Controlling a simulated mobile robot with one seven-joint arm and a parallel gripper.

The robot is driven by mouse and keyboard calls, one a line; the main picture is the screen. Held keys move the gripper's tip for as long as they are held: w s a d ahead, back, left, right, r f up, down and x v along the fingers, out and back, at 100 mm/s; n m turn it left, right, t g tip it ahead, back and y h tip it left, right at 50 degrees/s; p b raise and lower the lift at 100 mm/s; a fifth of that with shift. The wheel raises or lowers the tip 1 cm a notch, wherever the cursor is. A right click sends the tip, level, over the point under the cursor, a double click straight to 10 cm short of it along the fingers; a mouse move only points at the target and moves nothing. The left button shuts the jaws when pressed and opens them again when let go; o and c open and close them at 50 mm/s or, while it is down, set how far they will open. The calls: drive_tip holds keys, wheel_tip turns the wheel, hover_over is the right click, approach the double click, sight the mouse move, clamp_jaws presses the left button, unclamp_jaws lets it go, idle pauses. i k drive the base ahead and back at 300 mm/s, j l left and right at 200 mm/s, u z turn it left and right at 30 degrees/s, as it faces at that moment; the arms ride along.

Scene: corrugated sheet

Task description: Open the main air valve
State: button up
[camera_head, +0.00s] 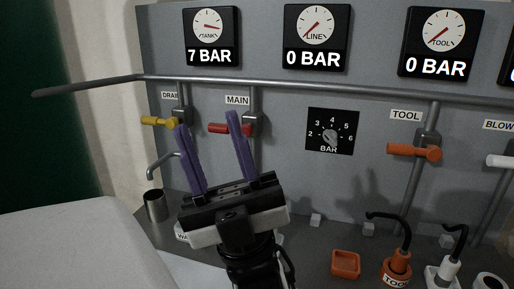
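The main air valve has a red handle (230,128) lying level to the left of its grey body (255,122), under the MAIN label (237,100). My gripper (208,121) is open, with two purple fingers pointing up towards the panel. In the picture its right finger overlaps the red handle and its left finger lies near the yellow drain handle; I cannot tell whether either touches. The tank gauge (210,37) reads 7 BAR and the line gauge (316,38) reads 0 BAR.
The yellow drain handle (159,121) is left of the main valve. A regulator dial (332,131), an orange TOOL valve handle (414,151) and a white handle (502,161) are to the right. A metal cup (156,205) and an orange tray (345,264) stand below.

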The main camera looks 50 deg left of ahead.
sight(213, 127)
drive_tip(key=u, duration=1.6)
drive_tip(key=k+l+u, duration=0.15)
drive_tip(key=k+l, duration=0.35)
drive_tip(key=i+j, duration=0.25)
drive_tip(key=i, duration=0.2)
